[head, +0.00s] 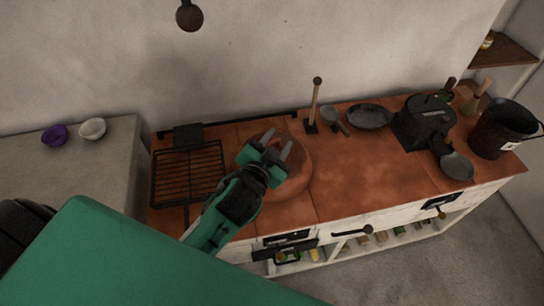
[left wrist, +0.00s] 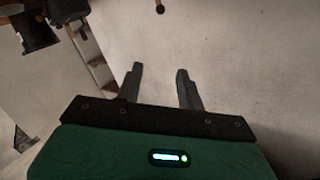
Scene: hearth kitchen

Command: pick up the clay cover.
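The clay cover (head: 297,178) looks like a round reddish-brown dome on the terracotta worktop in the head view, right of the black grill rack. My left gripper (head: 277,146) is above it in that view and hides part of its top and left side. I cannot tell whether the gripper touches the cover. Its two grey fingers are apart with nothing between them, and the left wrist view also shows the fingers (left wrist: 160,88) spread and empty against the pale wall. The cover does not show in the left wrist view. My right gripper is in neither view.
A black grill rack (head: 188,172) lies left of the cover. A wooden-handled tool (head: 314,105) stands behind it. Pans (head: 369,116), a black pot (head: 424,121) and a dark bucket (head: 503,128) stand to the right. The worktop's middle (head: 365,170) is clear.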

